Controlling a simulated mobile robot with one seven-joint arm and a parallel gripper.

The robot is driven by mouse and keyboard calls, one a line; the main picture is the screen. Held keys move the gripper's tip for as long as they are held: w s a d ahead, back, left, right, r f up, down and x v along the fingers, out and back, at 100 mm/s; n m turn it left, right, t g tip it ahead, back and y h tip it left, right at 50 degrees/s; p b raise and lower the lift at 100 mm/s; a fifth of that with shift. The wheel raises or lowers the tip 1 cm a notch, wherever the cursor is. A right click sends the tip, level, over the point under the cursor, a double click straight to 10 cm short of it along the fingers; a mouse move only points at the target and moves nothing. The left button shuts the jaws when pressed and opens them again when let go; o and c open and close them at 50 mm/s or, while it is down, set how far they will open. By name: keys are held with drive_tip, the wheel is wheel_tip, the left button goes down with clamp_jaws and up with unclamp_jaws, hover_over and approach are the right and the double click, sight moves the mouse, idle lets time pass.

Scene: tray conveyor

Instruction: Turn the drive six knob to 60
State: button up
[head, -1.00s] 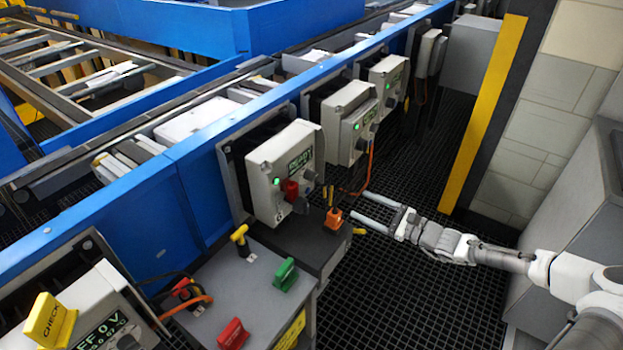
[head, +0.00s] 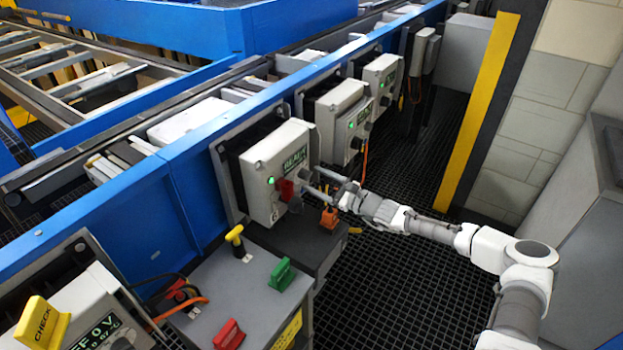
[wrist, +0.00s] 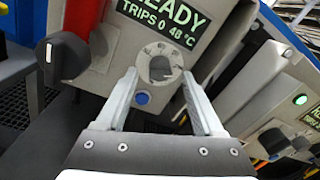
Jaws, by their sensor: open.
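The grey drive box (head: 262,172) in front of my gripper has a lit READY display, which in the wrist view reads "READY TRIPS 0 48 °C". Its round, pale dial knob (wrist: 160,67) has a dark grip bar and small scale marks around it, too small to read. My gripper (wrist: 159,82) is open, with one finger on each side of the knob. I cannot tell whether the fingers touch it. In the head view my gripper (head: 316,184) is at the box's right front face.
A blue button (wrist: 142,98) sits below the knob, and a black switch handle (wrist: 62,56) is to its left. Similar drive boxes (head: 341,118) stand farther along the blue conveyor rail.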

drive_tip(key=shift+x, duration=1.05)
clamp_jaws()
